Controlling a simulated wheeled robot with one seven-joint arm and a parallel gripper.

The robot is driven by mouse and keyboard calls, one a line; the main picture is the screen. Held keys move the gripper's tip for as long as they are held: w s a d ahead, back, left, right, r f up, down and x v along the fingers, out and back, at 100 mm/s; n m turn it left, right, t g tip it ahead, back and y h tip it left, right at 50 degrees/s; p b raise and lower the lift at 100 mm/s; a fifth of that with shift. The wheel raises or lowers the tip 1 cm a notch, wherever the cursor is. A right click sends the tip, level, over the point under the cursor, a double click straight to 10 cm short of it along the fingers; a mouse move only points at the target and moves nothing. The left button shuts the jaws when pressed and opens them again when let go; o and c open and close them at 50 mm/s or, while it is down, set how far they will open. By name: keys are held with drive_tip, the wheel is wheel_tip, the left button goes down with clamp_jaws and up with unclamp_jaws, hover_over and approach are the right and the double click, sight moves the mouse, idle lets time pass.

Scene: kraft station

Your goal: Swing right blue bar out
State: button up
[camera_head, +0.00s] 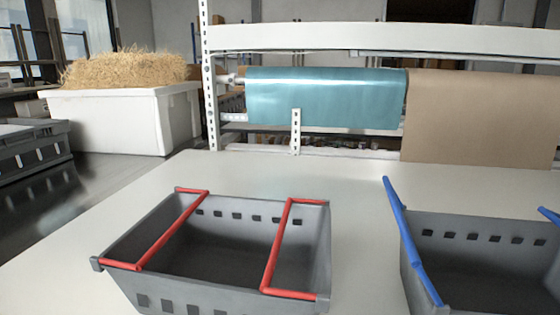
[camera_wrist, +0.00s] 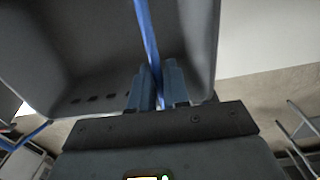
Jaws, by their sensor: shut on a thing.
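The grey crate with blue bars (camera_head: 480,222) stands on the table at the right, cut off by the picture edge. Its left blue bar (camera_head: 408,238) is in full view, free of any gripper. Only a short end of the right blue bar (camera_head: 549,215) shows at the right edge. My gripper is outside the head view. In the wrist view my gripper (camera_wrist: 157,70) is shut on a blue bar, which matches the right one, and the bar runs up between the fingers across the grey crate wall. A second blue bar (camera_wrist: 28,134) shows at the left edge.
A grey crate with two red bars (camera_head: 215,235) stands to the left on the white table (camera_head: 365,190), with a gap between the crates. Behind are rolls of teal (camera_head: 320,97) and brown paper (camera_head: 480,115) on a rack. A white bin of straw (camera_head: 125,120) stands back left.

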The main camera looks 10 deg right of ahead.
drive_tip(key=shift+d+r, duration=0.2)
drive_tip(key=shift+r, duration=0.35)
drive_tip(key=shift+s+d+r, duration=0.1)
drive_tip(key=shift+r, duration=0.05)
drive_tip(key=shift+c, duration=0.2)
drive_tip(key=shift+s+d+r, duration=0.1)
drive_tip(key=shift+d+r, duration=0.25)
drive_tip(key=shift+r, duration=0.1)
drive_tip(key=o, duration=0.4)
drive_tip(key=shift+d, duration=0.1)
